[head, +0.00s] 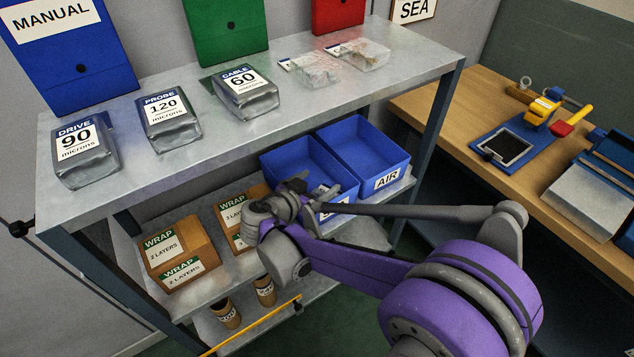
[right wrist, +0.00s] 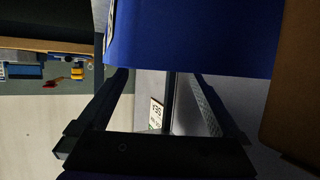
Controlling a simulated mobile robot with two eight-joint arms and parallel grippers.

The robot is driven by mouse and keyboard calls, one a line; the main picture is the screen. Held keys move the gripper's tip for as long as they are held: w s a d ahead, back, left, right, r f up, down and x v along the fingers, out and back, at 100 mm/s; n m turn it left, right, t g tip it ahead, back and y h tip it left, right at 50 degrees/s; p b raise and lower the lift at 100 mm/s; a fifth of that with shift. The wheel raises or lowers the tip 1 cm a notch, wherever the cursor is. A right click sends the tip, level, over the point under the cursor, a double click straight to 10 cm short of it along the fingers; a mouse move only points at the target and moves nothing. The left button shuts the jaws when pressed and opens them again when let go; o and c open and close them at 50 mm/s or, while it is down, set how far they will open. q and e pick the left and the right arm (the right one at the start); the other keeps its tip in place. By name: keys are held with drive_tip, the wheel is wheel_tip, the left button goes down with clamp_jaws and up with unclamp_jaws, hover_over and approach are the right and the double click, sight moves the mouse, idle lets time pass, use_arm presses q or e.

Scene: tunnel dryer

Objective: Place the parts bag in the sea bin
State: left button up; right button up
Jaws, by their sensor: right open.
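The blue sea bin (head: 291,160) stands on the middle shelf; its label is mostly covered by my right arm, with only an "S" showing. My right gripper (head: 318,193) is at the front of this bin, partly hidden by its own wrist. In the right wrist view its fingers (right wrist: 157,78) are apart with nothing held between them, and a blue bin wall (right wrist: 190,38) is close by. A small pale shape shows at the bin's front, too covered to identify. Two clear bags, one at the left (head: 315,68) and one at the right (head: 362,53), lie on the top shelf. My left gripper is out of view.
The blue AIR bin (head: 362,150) stands right beside the sea bin and looks empty. Cardboard WRAP boxes (head: 178,252) stand to the left. Labelled grey bags, DRIVE (head: 85,150), PROBE (head: 167,120) and CABLE (head: 245,93), sit above. A wooden bench (head: 450,115) is at right.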

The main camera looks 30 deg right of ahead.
drive_tip(key=shift+r, duration=0.45)
drive_tip(key=p+v, duration=0.1)
drive_tip(key=v, duration=1.1)
drive_tip(key=s+d+f+n+g+y, duration=0.2)
drive_tip(key=s+d+f+n+y, duration=0.3)
drive_tip(key=s, duration=0.3)
drive_tip(key=s+a+f+n+y, duration=0.5)
drive_tip(key=s+f+n+y, duration=0.1)
drive_tip(key=s, duration=0.3)
drive_tip(key=shift+s+a+n+t+y, duration=0.35)
drive_tip(key=shift+n+y, duration=0.15)
drive_tip(key=shift+n, duration=0.2)
drive_tip(key=shift+d, duration=0.1)
wheel_tip(320, 180, up, 6)
drive_tip(key=w+p, duration=0.1)
drive_tip(key=p, duration=0.4)
drive_tip(key=shift+p, duration=0.4)
